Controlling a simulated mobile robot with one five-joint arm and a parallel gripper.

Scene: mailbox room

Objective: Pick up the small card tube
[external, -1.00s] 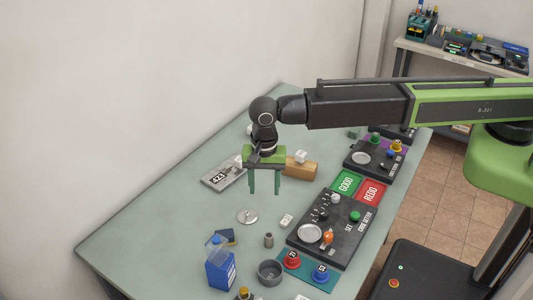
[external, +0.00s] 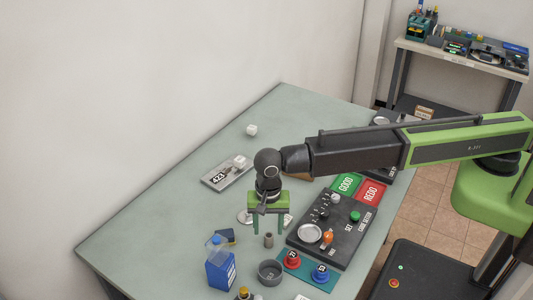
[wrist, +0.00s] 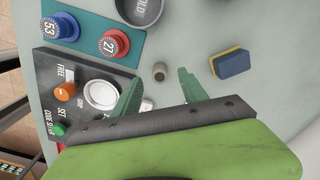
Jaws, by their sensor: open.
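A dark grey bowl (external: 270,272), a blue carton (external: 220,268) and a blue-yellow sponge (wrist: 230,63) stand near the tube. A black control panel (external: 345,235) with knobs is to the right. Red (external: 292,259) and blue (external: 320,273) knobs sit on a teal mat.

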